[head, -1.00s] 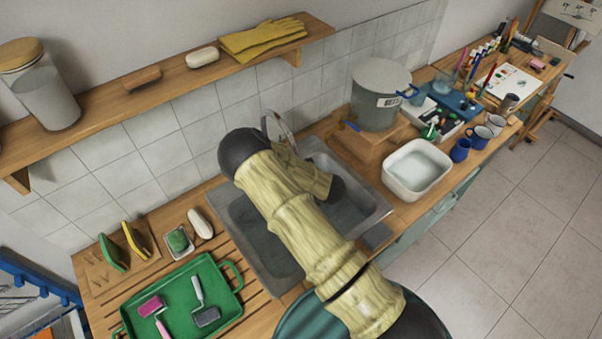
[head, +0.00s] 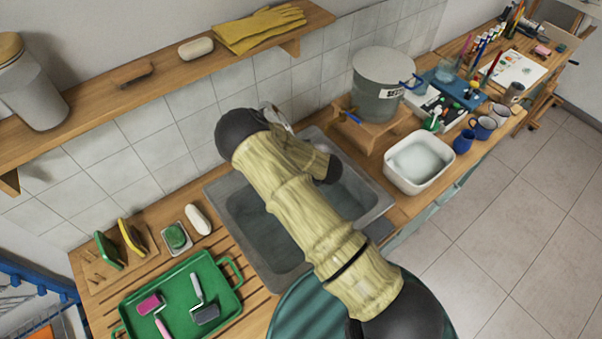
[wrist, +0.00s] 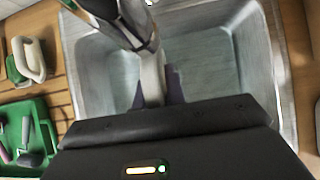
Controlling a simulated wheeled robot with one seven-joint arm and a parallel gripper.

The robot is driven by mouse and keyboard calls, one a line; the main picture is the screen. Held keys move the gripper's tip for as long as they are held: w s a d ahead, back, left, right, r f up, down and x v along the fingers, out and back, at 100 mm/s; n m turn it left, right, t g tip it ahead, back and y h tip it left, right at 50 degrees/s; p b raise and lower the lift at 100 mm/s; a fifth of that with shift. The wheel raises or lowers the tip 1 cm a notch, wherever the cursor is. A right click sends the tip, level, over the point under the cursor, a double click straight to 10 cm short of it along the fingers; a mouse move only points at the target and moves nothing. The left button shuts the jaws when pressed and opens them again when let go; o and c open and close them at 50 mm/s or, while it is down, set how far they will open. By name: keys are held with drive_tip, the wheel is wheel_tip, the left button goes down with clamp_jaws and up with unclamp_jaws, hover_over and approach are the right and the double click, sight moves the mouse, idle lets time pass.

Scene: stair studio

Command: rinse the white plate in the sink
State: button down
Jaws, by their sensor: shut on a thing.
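In the head view my arm hides the gripper and the plate, and part of the tap (head: 277,117) shows behind the arm. No water stream is clearly visible.
A green tray (head: 178,318) with paint rollers lies left of the sink. A soap dish (head: 176,237) and sponges stand behind it. A white tub (head: 418,165), blue mugs and a large pot (head: 382,90) are right. A shelf (head: 150,88) runs above.

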drive_tip(key=shift+f, duration=0.15)
wheel_tip(320, 180, down, 20)
drive_tip(key=b, duration=1.4)
drive_tip(key=shift+f, duration=0.25)
idle(0.4)
idle(2.1)
drive_tip(key=shift+r+p, duration=6.7)
drive_tip(key=shift+r, duration=3.25)
